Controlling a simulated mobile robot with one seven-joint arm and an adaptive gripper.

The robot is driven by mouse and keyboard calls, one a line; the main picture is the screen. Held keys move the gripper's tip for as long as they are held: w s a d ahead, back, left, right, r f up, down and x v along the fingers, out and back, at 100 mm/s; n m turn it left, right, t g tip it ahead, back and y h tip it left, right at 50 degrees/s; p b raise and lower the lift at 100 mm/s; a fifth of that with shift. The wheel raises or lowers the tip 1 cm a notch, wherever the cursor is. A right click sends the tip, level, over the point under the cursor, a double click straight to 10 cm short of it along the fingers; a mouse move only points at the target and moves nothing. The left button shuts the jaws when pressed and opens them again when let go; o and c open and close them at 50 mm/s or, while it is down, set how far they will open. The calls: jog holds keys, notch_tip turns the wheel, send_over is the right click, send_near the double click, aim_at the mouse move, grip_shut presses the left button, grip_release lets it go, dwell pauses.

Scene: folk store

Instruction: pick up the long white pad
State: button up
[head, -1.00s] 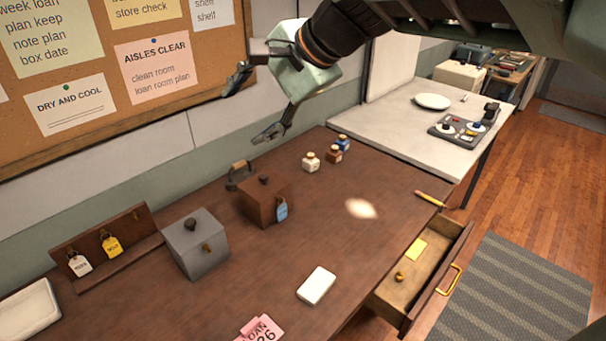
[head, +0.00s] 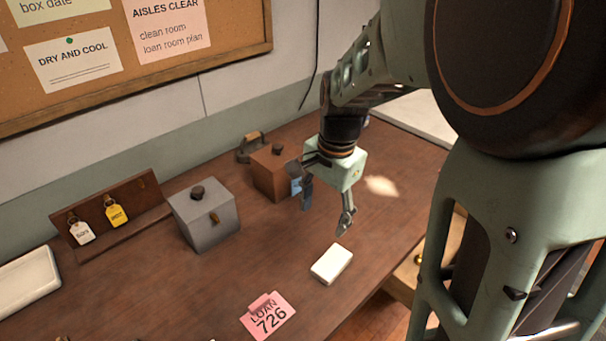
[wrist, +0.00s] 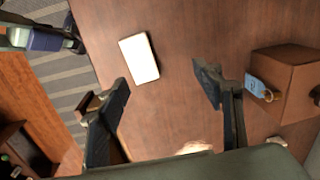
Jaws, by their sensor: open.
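The long white pad (head: 332,264) lies flat on the brown wooden table, right of the grey box in the head view. It also shows in the wrist view (wrist: 139,58), whole and uncovered, ahead of the fingers and nearer the left one. My gripper (head: 325,220) is open and empty, pointing down above the table, behind the pad in the head view. In the wrist view the fingers (wrist: 165,90) are spread wide with bare tabletop between them. The pad is apart from both fingers.
A brown box (head: 270,174) with a blue tag (wrist: 257,86) stands close beside my gripper. A grey lidded box (head: 204,216) stands left of the pad. Pink loan cards (head: 268,316) lie in front. A key-tag rack (head: 112,222) and white tray (head: 27,282) are at left.

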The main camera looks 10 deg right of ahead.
notch_tip(320, 180, down, 3)
jog(key=s+d, duration=0.2)
send_over(332, 261)
jog(key=shift+g+h, duration=0.4)
jog(key=f, duration=0.5)
jog(key=shift+a+b, duration=0.2)
jog(key=shift+b, duration=0.2)
jog(key=f, duration=0.5)
jog(key=shift+d+f, duration=0.25)
jog(key=shift+f, duration=0.1)
jog(key=c, duration=0.9)
